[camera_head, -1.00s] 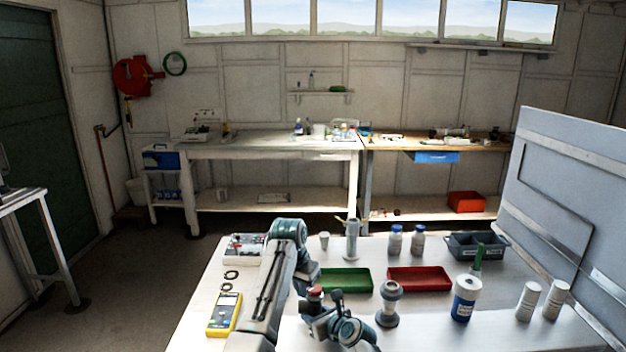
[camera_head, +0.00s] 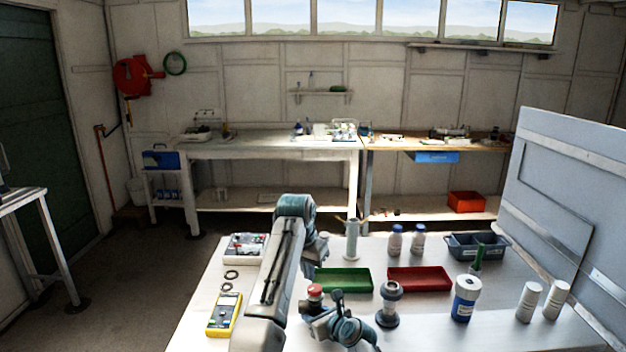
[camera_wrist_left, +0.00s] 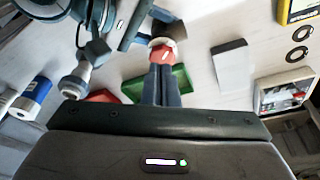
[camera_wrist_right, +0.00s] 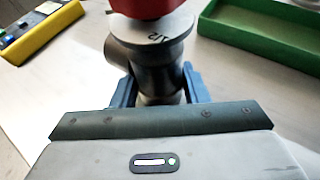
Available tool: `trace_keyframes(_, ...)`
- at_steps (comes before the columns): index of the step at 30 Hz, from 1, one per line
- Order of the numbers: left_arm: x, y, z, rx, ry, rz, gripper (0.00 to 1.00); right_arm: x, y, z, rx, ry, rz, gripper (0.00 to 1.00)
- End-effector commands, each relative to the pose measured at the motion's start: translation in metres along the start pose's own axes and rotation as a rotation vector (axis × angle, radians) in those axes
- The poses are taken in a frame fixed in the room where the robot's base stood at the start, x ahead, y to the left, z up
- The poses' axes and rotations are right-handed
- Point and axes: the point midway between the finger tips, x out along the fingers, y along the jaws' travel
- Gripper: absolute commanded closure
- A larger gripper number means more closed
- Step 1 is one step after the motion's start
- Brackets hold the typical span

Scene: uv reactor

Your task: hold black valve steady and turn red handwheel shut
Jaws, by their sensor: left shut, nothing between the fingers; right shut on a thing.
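The red handwheel (camera_head: 315,290) tops the valve at the front of the near table. It also shows in the left wrist view (camera_wrist_left: 168,54) and at the top edge of the right wrist view (camera_wrist_right: 145,6). The dark valve body (camera_wrist_right: 150,72) stands below it, with a round plate marked 1/2 between. My right gripper (camera_wrist_right: 155,92) is shut on the valve body, one blue finger on each side. My left gripper (camera_wrist_left: 165,70) is shut and empty, its fingertips pointing toward the handwheel. In the head view it is above the handwheel; the exact gap is unclear.
A green tray (camera_head: 343,281) and a red tray (camera_head: 420,280) lie behind the valve. A grey flanged post (camera_head: 390,305) stands to the right, near my right arm. A yellow meter (camera_head: 224,315) lies at left. A white-blue canister (camera_head: 465,298) stands at right.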

Motion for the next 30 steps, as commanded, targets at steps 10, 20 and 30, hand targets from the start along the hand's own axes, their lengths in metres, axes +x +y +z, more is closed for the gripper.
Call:
trace_keyframes(10,0.023,0.008,0.006,-0.001,-0.002,0.002,1.0,0.0,0.0,0.0,0.0,-0.001,0.0,0.9)
trace_keyframes(20,0.058,0.008,0.014,-0.001,0.0,0.001,1.0,0.0,0.0,0.0,0.0,0.0,0.0,0.9)
trace_keyframes(30,0.065,0.008,0.016,-0.001,0.001,0.001,1.0,0.0,0.0,0.0,0.0,0.0,0.0,0.9)
